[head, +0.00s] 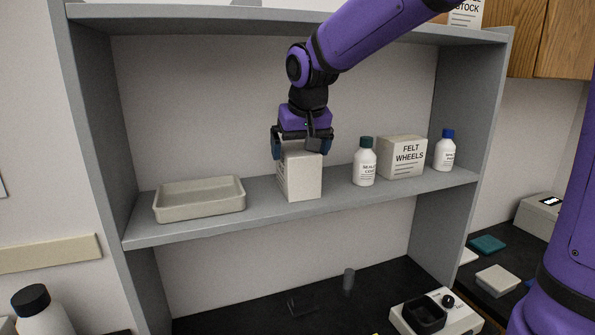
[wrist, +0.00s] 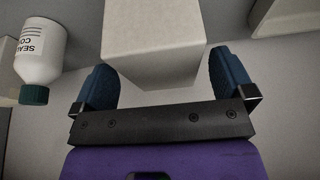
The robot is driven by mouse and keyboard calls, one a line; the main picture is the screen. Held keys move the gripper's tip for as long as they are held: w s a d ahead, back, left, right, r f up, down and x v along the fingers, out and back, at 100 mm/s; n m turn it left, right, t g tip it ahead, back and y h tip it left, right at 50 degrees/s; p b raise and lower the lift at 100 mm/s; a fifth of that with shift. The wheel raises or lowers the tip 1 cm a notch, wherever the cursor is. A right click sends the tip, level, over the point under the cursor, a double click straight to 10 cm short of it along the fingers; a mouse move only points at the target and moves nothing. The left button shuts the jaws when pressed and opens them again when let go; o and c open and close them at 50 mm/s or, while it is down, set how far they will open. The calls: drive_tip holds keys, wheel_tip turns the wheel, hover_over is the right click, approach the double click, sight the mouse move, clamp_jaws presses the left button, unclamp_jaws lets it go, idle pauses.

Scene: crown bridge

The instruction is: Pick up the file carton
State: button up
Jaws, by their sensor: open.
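A pale carton (head: 301,178) stands upright on the middle shelf, between the tray and the bottles. Its side print is too small to read in the head view, so I cannot confirm it is the file carton. My gripper (head: 302,148) is above the carton, pointing down, with its fingers around the carton's top. In the wrist view the carton (wrist: 152,42) lies between the two blue fingertips of my gripper (wrist: 165,78). The fingers are open, with a gap visible on each side of the carton.
A beige tray (head: 200,213) sits left on the shelf (head: 330,205). Right of the carton stand a green-capped bottle (head: 364,166), a box labelled felt wheels (head: 402,160) and a blue-capped bottle (head: 444,152). The upper shelf (head: 200,22) is overhead. Shelf space between tray and carton is clear.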

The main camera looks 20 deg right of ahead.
drive_tip(key=shift+x, duration=1.9)
drive_tip(key=c, duration=1)
drive_tip(key=shift+r, duration=0.1)
